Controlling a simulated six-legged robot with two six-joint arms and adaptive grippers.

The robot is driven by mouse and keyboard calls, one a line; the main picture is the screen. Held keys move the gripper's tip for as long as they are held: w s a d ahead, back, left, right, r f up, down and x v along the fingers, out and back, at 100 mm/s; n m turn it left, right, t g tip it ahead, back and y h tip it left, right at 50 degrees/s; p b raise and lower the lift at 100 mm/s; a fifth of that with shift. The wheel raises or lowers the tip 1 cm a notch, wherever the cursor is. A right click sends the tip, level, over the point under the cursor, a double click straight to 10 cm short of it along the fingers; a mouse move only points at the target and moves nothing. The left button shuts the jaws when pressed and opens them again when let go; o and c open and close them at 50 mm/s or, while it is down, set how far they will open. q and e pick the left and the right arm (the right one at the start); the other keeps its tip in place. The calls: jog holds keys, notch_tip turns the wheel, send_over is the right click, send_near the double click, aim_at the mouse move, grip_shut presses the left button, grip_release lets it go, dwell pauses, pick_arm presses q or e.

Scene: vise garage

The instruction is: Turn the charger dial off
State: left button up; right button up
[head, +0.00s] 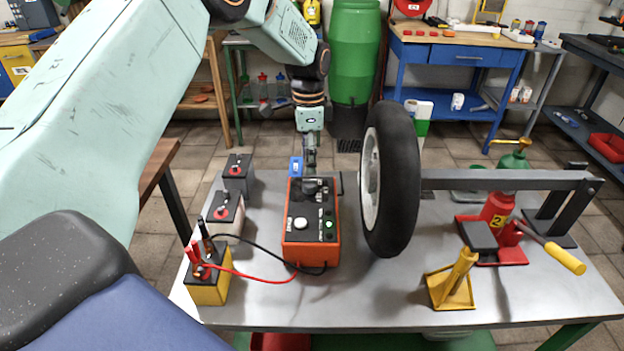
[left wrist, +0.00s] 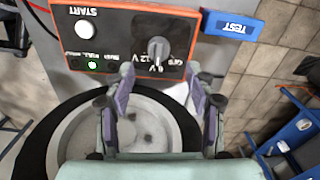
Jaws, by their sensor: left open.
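The orange charger (head: 312,243) with a black front panel stands on the grey table. Its dark round dial (left wrist: 158,50) shows in the left wrist view, above labels reading 12 V, 6 V and OFF, upside down. A pale mark runs across the dial; I cannot tell surely which label it points to. My right gripper is not in view.
A wheel (head: 395,180) stands close to the charger's right. Several batteries (head: 208,288) stand left, one with red and black cables. A blue TEST block (head: 296,167) sits at the charger's back. A yellow stand (head: 450,285) and red jack (head: 497,212) are at right.

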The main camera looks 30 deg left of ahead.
aim_at(310, 180)
pick_arm(q)
jog(key=f, duration=0.5)
jog(key=shift+s+d+f+b, duration=0.1)
jog(key=shift+d+f+b, duration=0.15)
jog(key=shift+b, duration=0.15)
jog(key=shift+a+f, duration=0.15)
jog(key=shift+f, duration=0.55)
jog(key=c, duration=1.1)
jog(key=shift+c, duration=0.2)
